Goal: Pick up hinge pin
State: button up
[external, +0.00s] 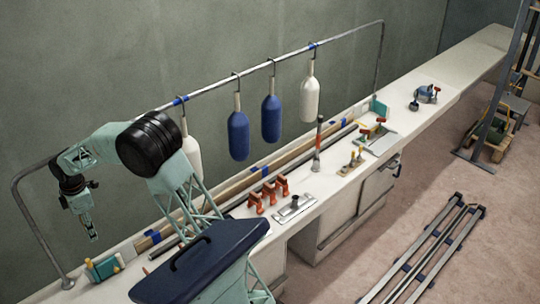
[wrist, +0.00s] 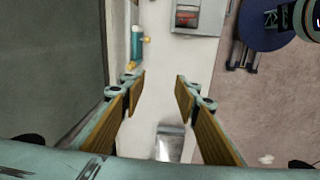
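My gripper (external: 92,232) hangs over the left end of the long white bench in the external view. In the wrist view my gripper (wrist: 160,88) is open, its two wood-faced fingers wide apart with nothing between the tips. A shiny grey metal piece (wrist: 170,143) lies on the bench low in the wrist view, between the fingers in the picture and apart from them. I cannot tell whether it belongs to a hinge. I cannot pick out a hinge pin for certain in either view.
A teal block (external: 103,268) stands at the bench's left end. In the wrist view a teal and yellow item (wrist: 138,48) and a grey box (wrist: 187,20) lie beyond the fingers. Bottle-shaped fenders (external: 238,135) hang from a rail. Orange clamps (external: 268,195) stand on the bench.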

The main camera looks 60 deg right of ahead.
jog(key=w+f+n+p, duration=0.2)
jog(key=w+f+n, duration=0.1)
jog(key=w+f, duration=0.55)
jog(key=n+g+p, duration=0.1)
jog(key=n+p, duration=0.1)
send_over(87, 259)
notch_tip(87, 259, down, 7)
jog(key=shift+s+r, duration=0.1)
jog(key=shift+f+b, duration=0.3)
jog(key=shift+f, duration=4)
jog(key=shift+f, duration=0.15)
jog(key=shift+f, duration=2.45)
jog(key=c, duration=0.9)
